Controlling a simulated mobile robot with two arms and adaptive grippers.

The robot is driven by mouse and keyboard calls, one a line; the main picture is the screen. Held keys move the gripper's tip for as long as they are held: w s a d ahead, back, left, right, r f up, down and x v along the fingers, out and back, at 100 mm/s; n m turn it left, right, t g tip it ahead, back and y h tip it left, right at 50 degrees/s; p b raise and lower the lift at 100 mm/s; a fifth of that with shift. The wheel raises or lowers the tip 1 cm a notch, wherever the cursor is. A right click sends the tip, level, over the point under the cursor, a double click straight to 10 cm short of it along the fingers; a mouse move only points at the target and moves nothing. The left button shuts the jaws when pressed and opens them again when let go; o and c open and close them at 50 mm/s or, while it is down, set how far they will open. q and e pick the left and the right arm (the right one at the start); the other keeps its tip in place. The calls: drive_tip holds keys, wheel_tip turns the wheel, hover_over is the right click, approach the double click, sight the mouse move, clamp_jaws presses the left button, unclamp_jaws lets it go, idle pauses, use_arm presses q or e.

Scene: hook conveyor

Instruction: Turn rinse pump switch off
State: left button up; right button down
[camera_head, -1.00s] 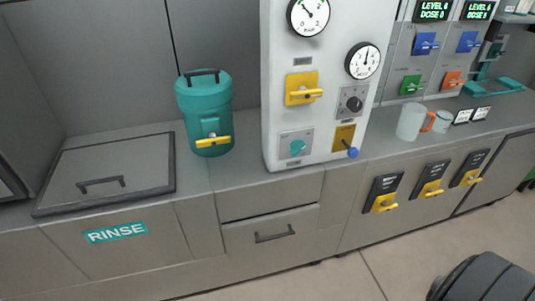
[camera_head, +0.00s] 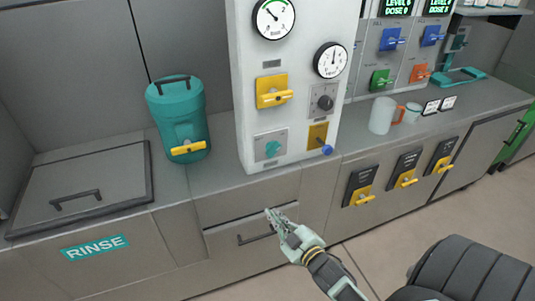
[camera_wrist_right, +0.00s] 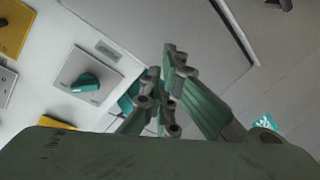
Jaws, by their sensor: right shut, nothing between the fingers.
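A teal rotary switch (camera_head: 272,149) sits on a pale square plate low on the white control panel (camera_head: 238,95). It also shows in the right wrist view (camera_wrist_right: 86,83), left of the fingers. Its label is too small to read, and I cannot tell for sure which control is the rinse pump switch. A dark round knob (camera_head: 325,102) and a yellow-plated handle (camera_head: 272,98) sit higher on the panel. My right gripper (camera_head: 270,212) is shut and empty, below and apart from the teal switch, in front of the drawer. My left gripper is not in view.
A teal canister (camera_head: 175,108) stands on the counter left of the panel. A closed lid (camera_head: 110,180) sits above the RINSE label (camera_head: 94,247). A white mug (camera_head: 381,115) stands to the right. The counter edge and drawer handle (camera_head: 256,238) are near my gripper.

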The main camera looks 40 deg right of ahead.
wheel_tip(320, 180, up, 17)
drive_tip(key=n+t, duration=0.3)
drive_tip(key=t, duration=0.1)
drive_tip(key=shift+w+d+f+y, duration=0.15)
drive_tip(key=shift+w+y, duration=0.1)
drive_tip(key=shift+y, duration=0.15)
wheel_tip(320, 180, up, 2)
drive_tip(key=r+p, duration=0.1)
drive_tip(key=p, duration=0.2)
hover_over(268, 156)
drive_tip(key=s+a, duration=0.3)
drive_tip(key=a, duration=0.2)
drive_tip(key=d+f, duration=0.3)
drive_tip(key=shift+w+f, duration=0.15)
drive_tip(key=shift+f, duration=0.1)
